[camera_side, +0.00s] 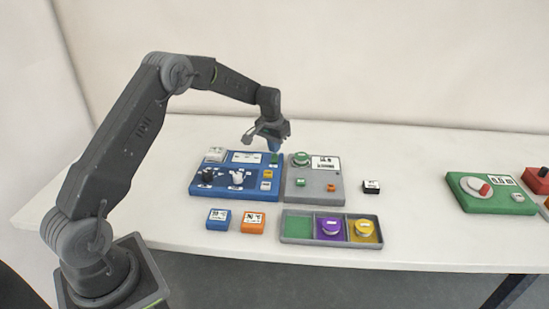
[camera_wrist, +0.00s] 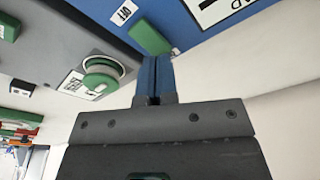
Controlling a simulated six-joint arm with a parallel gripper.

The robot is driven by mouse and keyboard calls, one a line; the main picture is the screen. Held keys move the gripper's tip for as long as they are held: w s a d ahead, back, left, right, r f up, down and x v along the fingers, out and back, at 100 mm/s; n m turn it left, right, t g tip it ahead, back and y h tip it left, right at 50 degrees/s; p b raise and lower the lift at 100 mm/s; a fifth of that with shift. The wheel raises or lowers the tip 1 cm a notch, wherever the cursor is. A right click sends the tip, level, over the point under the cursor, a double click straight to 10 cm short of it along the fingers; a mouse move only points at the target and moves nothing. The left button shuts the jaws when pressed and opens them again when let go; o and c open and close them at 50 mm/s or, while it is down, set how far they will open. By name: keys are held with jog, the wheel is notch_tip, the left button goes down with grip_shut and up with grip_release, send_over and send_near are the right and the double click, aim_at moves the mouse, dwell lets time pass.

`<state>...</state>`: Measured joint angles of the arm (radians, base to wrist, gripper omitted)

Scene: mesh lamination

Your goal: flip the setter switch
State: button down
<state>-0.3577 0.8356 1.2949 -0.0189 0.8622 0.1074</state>
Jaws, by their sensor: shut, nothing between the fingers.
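My gripper (camera_side: 272,149) is above the back right corner of the blue panel (camera_side: 212,191), pointing down. In the wrist view its two blue fingers (camera_wrist: 155,62) are pressed together and empty. A green switch block (camera_wrist: 148,38) on the blue panel, beside a white OFF label (camera_wrist: 124,12), lies just past the fingertips. I take it for the setter switch. It also shows in the side view (camera_side: 274,159), right below the fingers. I cannot tell whether the fingers touch it or which way it is set.
The grey panel (camera_side: 328,192) with a green round knob (camera_side: 301,158) stands right of the blue panel. A tray (camera_side: 290,241) with purple and yellow discs, plus blue (camera_side: 218,219) and orange (camera_side: 253,223) blocks, lies in front. A black block (camera_side: 371,187) and a green panel (camera_side: 490,203) are farther right.

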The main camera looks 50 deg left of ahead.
jog(key=shift+f, duration=0.8)
dwell(0.4)
jog(key=shift+r, duration=3.55)
